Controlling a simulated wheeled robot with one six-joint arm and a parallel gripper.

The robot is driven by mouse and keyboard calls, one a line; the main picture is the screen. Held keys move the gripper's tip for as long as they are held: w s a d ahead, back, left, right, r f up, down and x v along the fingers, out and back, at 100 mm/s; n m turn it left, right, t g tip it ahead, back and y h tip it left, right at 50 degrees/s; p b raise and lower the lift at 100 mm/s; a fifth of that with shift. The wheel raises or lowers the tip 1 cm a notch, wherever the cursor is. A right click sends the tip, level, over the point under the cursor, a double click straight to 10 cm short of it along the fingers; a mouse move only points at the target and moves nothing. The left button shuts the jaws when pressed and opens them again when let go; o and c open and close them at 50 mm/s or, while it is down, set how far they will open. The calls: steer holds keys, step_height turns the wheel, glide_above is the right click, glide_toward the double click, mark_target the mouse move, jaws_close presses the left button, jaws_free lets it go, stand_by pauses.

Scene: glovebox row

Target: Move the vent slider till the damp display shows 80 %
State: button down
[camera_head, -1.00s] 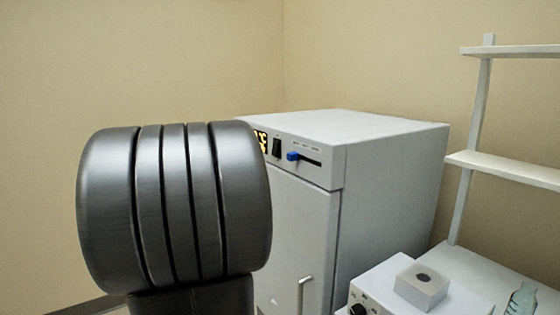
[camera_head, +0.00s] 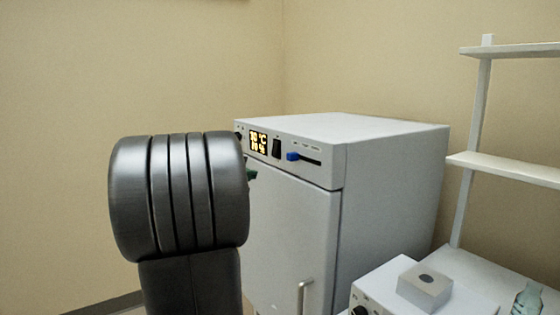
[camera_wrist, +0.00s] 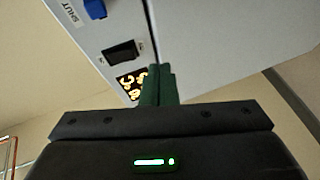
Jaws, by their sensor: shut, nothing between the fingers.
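The vent slider has a blue knob (camera_head: 293,157) at the left end of a dark slot on the front panel of a white cabinet (camera_head: 290,210). In the wrist view the blue knob (camera_wrist: 95,8) shows at the top, beside the word SHUT. The display (camera_head: 258,142) has two lit yellow lines; the lower seems to read about 70 %, too small to be sure. My gripper (camera_wrist: 160,72) has its green fingers together, empty, in front of the panel near the display and black switch. In the head view my dark arm hides most of it; a green bit shows.
A black rocker switch (camera_head: 276,148) sits between the display and the slider. The cabinet door has a handle (camera_head: 304,297). A smaller device with a grey box (camera_head: 425,285) on it and a bottle (camera_head: 527,300) stand at lower right. A white shelf (camera_head: 510,168) is at right.

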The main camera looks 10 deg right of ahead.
mark_target(293, 157)
steer(key=w+d+r+h+p, duration=0.1)
steer(key=w+d, duration=0.1)
steer(key=w+d+r+h+p, duration=0.1)
steer(key=d, duration=0.2)
steer(key=w+d+r+h+p, duration=0.1)
steer(key=w+d+r, duration=0.1)
steer(key=d, duration=0.1)
steer(key=shift+w+d+n+t, duration=0.1)
steer(key=shift+w+n+t, duration=0.2)
steer(key=shift+n, duration=0.1)
steer(key=s, duration=0.2)
steer(key=s+d, duration=0.1)
steer(key=shift+s+f+p, duration=0.1)
steer(key=shift+s+p, duration=0.2)
steer(key=shift+s, duration=0.05)
steer(key=shift+f+b, duration=0.1)
steer(key=shift+b, duration=0.2)
